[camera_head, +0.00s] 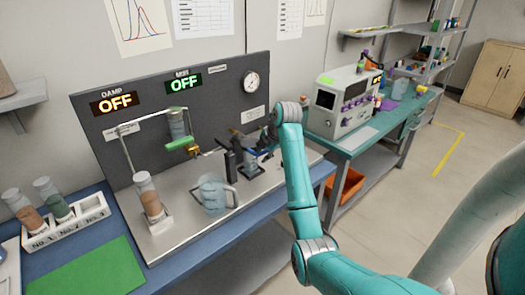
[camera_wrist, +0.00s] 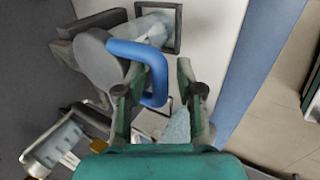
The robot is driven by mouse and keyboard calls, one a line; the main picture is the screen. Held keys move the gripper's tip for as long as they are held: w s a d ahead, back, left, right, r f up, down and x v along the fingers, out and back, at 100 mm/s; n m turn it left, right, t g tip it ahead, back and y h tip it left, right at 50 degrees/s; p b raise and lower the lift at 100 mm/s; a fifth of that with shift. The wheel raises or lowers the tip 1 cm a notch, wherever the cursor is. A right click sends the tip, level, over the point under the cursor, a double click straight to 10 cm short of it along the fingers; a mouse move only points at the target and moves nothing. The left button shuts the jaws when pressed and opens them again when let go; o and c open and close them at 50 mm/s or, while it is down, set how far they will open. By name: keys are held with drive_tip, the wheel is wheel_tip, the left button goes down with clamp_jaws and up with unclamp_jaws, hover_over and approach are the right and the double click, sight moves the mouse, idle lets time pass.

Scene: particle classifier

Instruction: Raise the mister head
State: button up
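The mister head (camera_wrist: 98,58) is a dark grey rounded body with a blue loop handle (camera_wrist: 158,75), seen in the upper left of the wrist view. In the head view its blue handle (camera_head: 262,160) shows small beside a black post (camera_head: 231,163), partly hidden by my gripper. My gripper (camera_wrist: 155,88) is open, and its two fingers stand apart on either side of the handle's near end. The handle lies nearer the left finger; I cannot tell whether they touch. A glass vessel (camera_wrist: 155,28) sits in a dark square frame beyond the handle.
A clear pitcher (camera_head: 213,194) and a capped jar (camera_head: 148,196) stand left on the metal bench plate. A dark back panel (camera_head: 225,100) with OFF displays and a gauge rises behind. A green bench (camera_head: 405,110) with an instrument (camera_head: 345,100) is at right.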

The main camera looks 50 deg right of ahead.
clamp_jaws()
drive_tip(key=shift+w+r+t, duration=0.1)
drive_tip(key=shift+r+t, duration=0.2)
drive_tip(key=shift+r, duration=0.9)
drive_tip(key=shift+w+d+r+t, duration=0.1)
drive_tip(key=shift+w+r+t, duration=0.05)
drive_tip(key=shift+r, duration=0.45)
drive_tip(key=shift+w+r+t, duration=0.15)
drive_tip(key=shift+r, duration=0.45)
